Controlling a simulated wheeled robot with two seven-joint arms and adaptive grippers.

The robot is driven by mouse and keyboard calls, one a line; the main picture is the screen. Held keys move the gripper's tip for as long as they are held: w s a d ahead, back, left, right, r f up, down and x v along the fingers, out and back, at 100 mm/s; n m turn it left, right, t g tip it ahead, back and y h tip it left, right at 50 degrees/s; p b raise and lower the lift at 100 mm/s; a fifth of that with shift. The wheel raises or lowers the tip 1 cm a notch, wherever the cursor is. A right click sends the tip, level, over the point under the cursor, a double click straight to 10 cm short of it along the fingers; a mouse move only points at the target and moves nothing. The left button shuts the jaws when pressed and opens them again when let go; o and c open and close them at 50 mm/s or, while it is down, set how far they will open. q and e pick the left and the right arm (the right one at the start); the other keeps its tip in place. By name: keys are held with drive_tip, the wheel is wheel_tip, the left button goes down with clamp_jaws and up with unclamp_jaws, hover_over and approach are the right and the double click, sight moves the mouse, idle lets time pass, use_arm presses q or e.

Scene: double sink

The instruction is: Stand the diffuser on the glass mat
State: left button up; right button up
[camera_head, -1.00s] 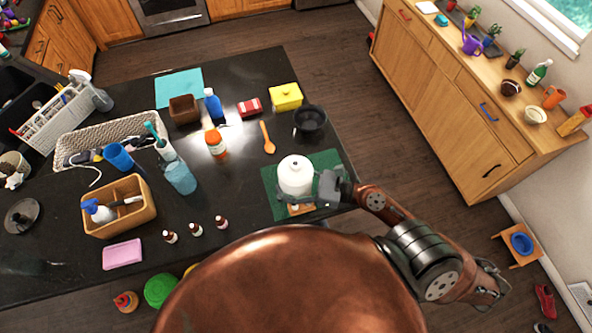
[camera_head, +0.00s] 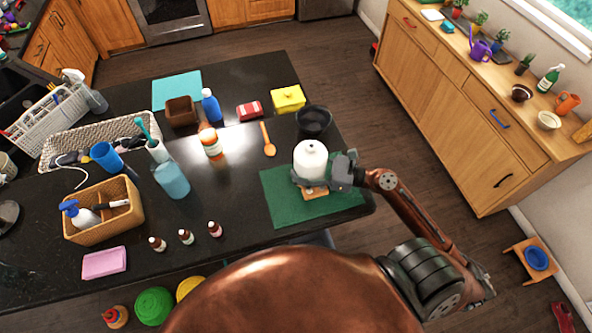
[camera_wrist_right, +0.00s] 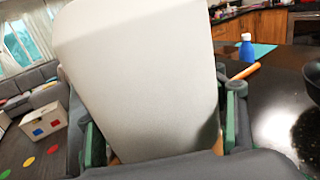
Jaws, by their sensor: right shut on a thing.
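The diffuser (camera_head: 310,158) is a white rounded body with a dark spot on top and a tan wooden part (camera_head: 314,192) showing at its foot. It appears upright over the green mat (camera_head: 298,207), covering part of the mat's back edge; I cannot tell whether it touches the mat. My right gripper (camera_head: 324,181) is shut around its lower body from the right. In the right wrist view the white body (camera_wrist_right: 140,75) fills the space between the green-padded fingers and looks slightly tilted. My left gripper is out of view.
A black bowl (camera_head: 314,121) stands just behind the diffuser. Small brown bottles (camera_head: 186,237) stand at the front left. The green mat's front and right are clear.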

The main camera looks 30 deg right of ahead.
drive_tip(key=shift+w+d+f, duration=0.2)
drive_tip(key=shift+w+f, duration=0.05)
drive_tip(key=shift+f, duration=1.5)
drive_tip(key=shift+f, duration=0.1)
drive_tip(key=o, duration=1.8)
drive_tip(key=shift+o, duration=0.2)
drive_tip(key=b+v, duration=0.2)
drive_tip(key=v, duration=0.9)
drive_tip(key=shift+s+d, duration=0.4)
